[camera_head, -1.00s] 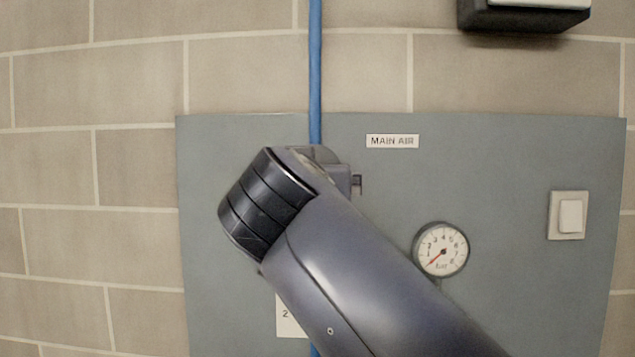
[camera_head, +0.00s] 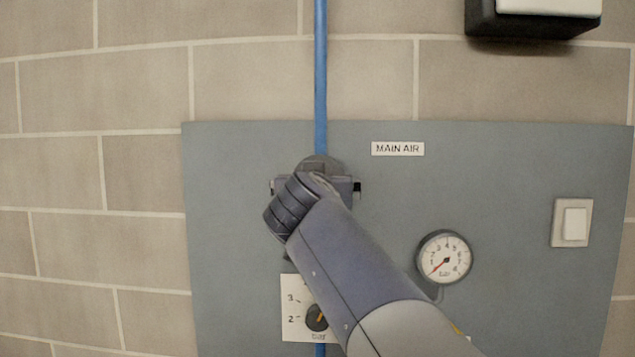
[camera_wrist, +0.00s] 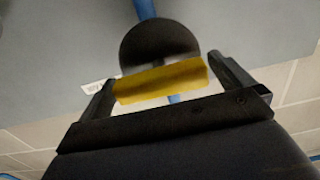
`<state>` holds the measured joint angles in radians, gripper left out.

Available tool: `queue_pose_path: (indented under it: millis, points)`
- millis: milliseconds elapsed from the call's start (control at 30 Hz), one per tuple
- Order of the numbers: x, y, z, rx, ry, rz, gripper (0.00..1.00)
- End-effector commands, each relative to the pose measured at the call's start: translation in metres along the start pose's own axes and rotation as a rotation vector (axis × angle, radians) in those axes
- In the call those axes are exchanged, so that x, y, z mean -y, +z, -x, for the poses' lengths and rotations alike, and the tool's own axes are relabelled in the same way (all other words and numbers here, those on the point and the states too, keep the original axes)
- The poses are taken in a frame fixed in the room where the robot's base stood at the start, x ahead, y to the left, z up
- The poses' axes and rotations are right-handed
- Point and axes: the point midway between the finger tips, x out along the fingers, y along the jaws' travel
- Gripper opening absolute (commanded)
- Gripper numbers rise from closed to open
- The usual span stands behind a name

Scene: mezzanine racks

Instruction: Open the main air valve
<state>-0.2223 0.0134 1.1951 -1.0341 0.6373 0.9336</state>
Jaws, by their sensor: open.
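The main air valve shows in the wrist view as a dark round body (camera_wrist: 158,42) with a yellow handle (camera_wrist: 160,82) across it. A blue pipe (camera_wrist: 146,8) runs behind it. My gripper (camera_wrist: 168,88) is open, one finger at each end of the yellow handle. I cannot tell whether the fingers touch it. In the head view my gripper (camera_head: 315,187) is at the blue pipe (camera_head: 320,70), left of and below the MAIN AIR label (camera_head: 397,149). My arm hides the yellow handle there.
A grey panel (camera_head: 230,230) on the block wall carries a round gauge (camera_head: 444,258), its red needle pointing lower left. A white switch (camera_head: 572,222) is at right. A dial plate (camera_head: 290,308) with a dark knob is partly hidden below. A dark box (camera_head: 530,25) hangs top right.

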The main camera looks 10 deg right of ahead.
Motion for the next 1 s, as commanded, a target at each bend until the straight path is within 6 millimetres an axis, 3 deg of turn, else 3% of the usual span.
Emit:
queue_pose_path:
  millis: [100, 567, 1000]
  points:
    - [0.0001, 0.0002, 0.0001, 0.0, 0.0, 0.0, 0.99]
    - [0.0002, 0.0002, 0.0004, 0.0, 0.0, 0.0, 0.62]
    - [0.0006, 0.0012, 0.0004, 0.001, -0.001, 0.1, 0.61]
